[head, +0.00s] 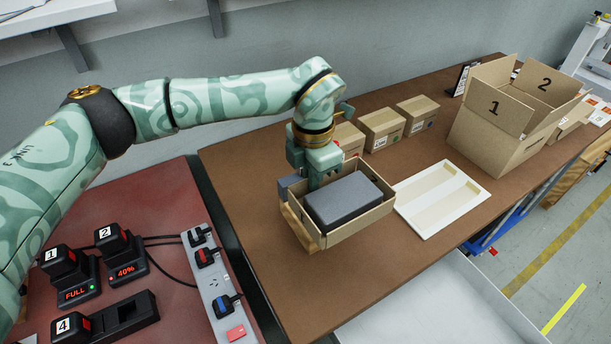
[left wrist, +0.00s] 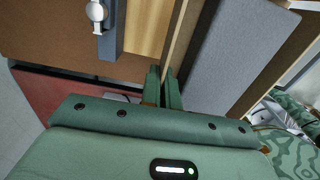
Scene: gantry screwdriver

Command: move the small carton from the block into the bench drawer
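The small carton (head: 345,228) is an open-topped brown box with a dark grey slab (head: 348,199) inside. It rests on a pale wooden block (head: 301,232) on the brown bench, partly overhanging it. My left gripper (head: 322,182) points down at the carton's back left wall. In the left wrist view its fingers (left wrist: 166,88) are close together on the thin carton wall (left wrist: 181,45), with the grey slab (left wrist: 240,50) to the right. The open bench drawer (head: 440,311) shows as a pale, empty-looking tray below the bench's front edge. My right gripper is not in view.
A white divided tray (head: 441,199) lies right of the carton. Several small closed boxes (head: 381,129) line the back, and a large open box (head: 505,120) stands at right. A red table (head: 130,220) with chargers and a power strip (head: 218,285) is at left.

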